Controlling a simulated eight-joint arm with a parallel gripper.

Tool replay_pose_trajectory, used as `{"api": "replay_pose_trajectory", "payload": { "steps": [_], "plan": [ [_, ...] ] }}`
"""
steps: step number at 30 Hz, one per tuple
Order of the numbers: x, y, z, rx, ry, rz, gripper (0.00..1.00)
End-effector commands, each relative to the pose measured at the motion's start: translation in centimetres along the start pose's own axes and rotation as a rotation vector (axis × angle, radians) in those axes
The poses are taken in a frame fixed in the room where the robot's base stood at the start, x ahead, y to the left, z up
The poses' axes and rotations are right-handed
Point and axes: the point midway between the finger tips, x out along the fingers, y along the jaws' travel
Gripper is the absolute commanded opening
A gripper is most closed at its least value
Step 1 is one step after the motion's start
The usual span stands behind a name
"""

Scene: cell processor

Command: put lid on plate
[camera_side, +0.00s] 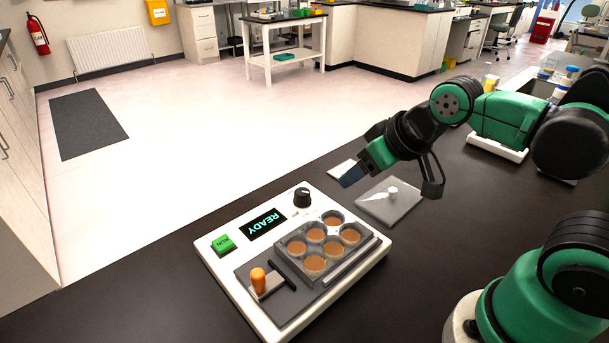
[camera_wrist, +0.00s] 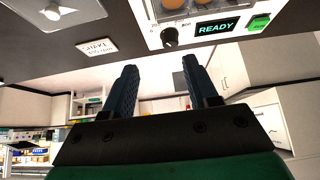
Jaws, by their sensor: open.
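The lid (camera_side: 404,208) is a flat, clear-grey square with a small white knob. It lies on the dark bench to the right of the processor, and part of it shows at the top left of the wrist view (camera_wrist: 80,11). The plate (camera_side: 303,267) has several round wells of orange-brown liquid and sits uncovered in the processor (camera_side: 228,284). My gripper (camera_side: 350,178) is in the air just left of the lid in the side view, apart from it. In the wrist view its two fingers (camera_wrist: 160,75) are spread with nothing between them.
The processor has a lit READY screen (camera_side: 265,223), a green RUN button (camera_side: 222,244), a black dial (camera_side: 303,198) and an orange-knobbed lever (camera_side: 258,277) beside the plate. A white label card (camera_wrist: 97,47) lies near the lid. The bench front is clear.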

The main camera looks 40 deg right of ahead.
Motion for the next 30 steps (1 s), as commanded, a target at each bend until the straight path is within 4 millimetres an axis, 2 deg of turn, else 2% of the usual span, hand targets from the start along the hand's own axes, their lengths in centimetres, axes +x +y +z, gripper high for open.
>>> {"api": "replay_pose_trajectory", "payload": {
  "steps": [7,8,9,20,23,30],
  "plan": [
    [0.0,0.0,0.0,0.000,0.000,0.000,0.53],
    [0.0,0.0,0.0,0.000,0.000,0.000,0.55],
    [0.0,0.0,0.0,0.000,0.000,0.000,0.62],
    [0.1,0.4,-0.2,0.023,-0.018,0.010,0.62],
    [0.5,1.7,-0.6,0.087,-0.074,0.036,0.62],
    [3.0,7.6,-1.0,0.384,-0.308,0.141,0.62]
  ]
}}
